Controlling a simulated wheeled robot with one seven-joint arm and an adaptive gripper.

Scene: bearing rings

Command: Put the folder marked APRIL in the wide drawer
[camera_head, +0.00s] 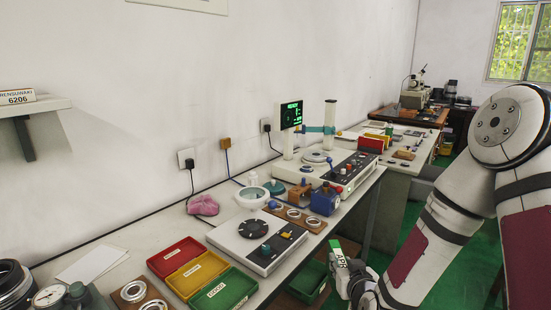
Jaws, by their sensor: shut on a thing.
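A green-and-white folder (338,262) with a label starting "APR" is at the lower centre, past the front edge of the workbench. My gripper (352,280) is shut on the folder at its right side. The folder stands roughly upright, its label turned sideways. Just left of it, below bench height, is a green open-topped thing (309,279); I cannot tell whether it is a drawer or a box. No wide drawer can be clearly made out.
The workbench (218,272) runs along the left wall. Red (178,256), yellow (197,274) and green (222,291) trays lie near its front edge. Measuring devices (258,238) and a blue block (325,199) stand behind them. My arm fills the right side. Green floor shows beyond it.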

